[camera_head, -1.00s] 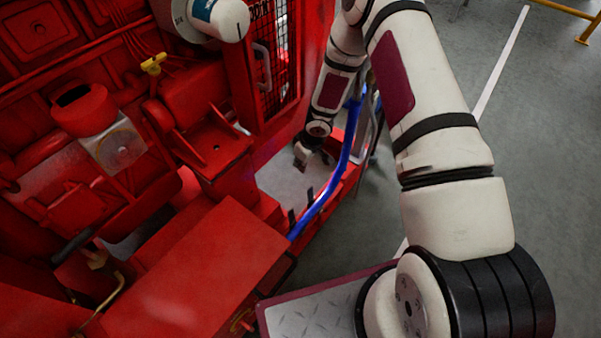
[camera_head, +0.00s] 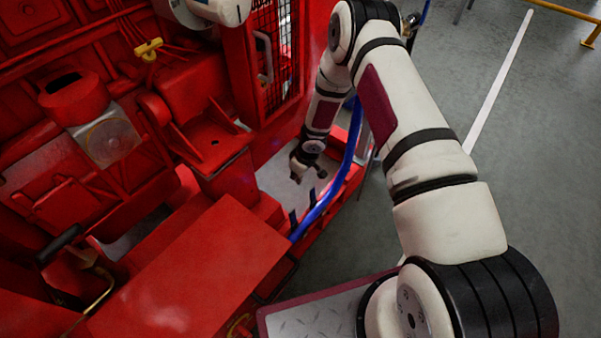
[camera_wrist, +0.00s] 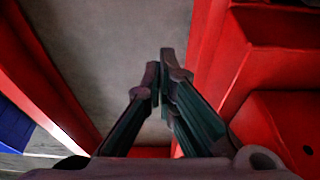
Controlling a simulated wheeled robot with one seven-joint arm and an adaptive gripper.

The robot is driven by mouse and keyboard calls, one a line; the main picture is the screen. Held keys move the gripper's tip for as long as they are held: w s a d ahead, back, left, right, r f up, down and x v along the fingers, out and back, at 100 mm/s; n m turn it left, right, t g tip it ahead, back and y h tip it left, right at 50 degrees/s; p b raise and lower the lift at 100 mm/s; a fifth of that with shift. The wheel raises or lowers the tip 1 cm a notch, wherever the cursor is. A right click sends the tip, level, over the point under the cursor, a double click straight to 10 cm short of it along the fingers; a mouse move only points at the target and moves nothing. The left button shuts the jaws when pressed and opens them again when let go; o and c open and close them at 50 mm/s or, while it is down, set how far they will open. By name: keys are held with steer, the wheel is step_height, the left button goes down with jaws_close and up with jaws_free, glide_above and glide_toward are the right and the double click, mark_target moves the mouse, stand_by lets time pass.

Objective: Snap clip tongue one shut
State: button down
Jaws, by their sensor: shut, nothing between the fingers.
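A blue hose (camera_head: 329,197) runs along the red base rail in the head view. Two small dark upright tabs, which look like clip tongues, stand beside it: a nearer one (camera_head: 293,219) and a farther one (camera_head: 310,195). I cannot tell which is tongue one. My gripper (camera_head: 296,178) hangs over the pale floor of the base, inside the rail, beyond the tabs and apart from them. In the wrist view my gripper (camera_wrist: 160,76) is shut and empty over bare grey floor. The blue hose (camera_wrist: 14,127) shows at the left edge there; no tab shows.
The red engine block (camera_head: 190,270) and its bracket (camera_head: 205,140) stand left of my arm. A mesh guard with a handle (camera_head: 264,58) rises behind. Red walls (camera_wrist: 276,60) flank my gripper closely on the right.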

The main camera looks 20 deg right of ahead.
mark_target(313, 195)
steer(key=shift+s+d+r+b, duration=0.15)
steer(key=shift+s+d+b, duration=0.45)
steer(key=shift+s+b, duration=0.25)
steer(key=shift+s+d+r+b, duration=0.1)
steer(key=shift+s+d+b, duration=0.5)
steer(key=shift+s+b, duration=0.2)
